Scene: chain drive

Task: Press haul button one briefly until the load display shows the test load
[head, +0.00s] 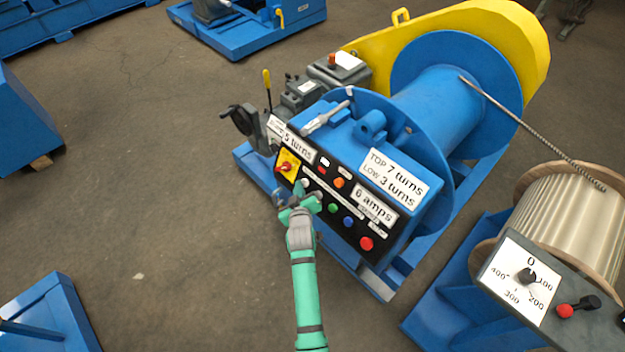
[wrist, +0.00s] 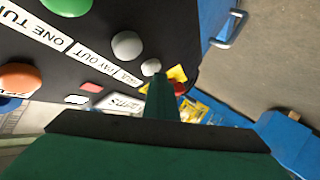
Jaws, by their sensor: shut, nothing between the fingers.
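The black control panel (head: 330,205) is on the front of the blue winch. It carries a row of round buttons. In the wrist view, a small white button (wrist: 150,67) sits by a short label too small to read surely, and a larger grey button (wrist: 127,45) is beside the "PAY OUT" label. My gripper (head: 297,197) is shut and empty at the panel's left end. Its fingertips (wrist: 160,85) appear close to the small white button; I cannot tell if they touch it. The panel shows "5 turns" (head: 297,146) and "6 amps" (head: 374,206). I cannot tell which readout is the load display.
A red button (head: 366,243) is at the panel's right end and a yellow-backed red switch (head: 287,166) at its left. A placard (head: 393,178) reads "TOP 7 turns LOW 3 turns". A dial (head: 522,278) and cable reel stand right.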

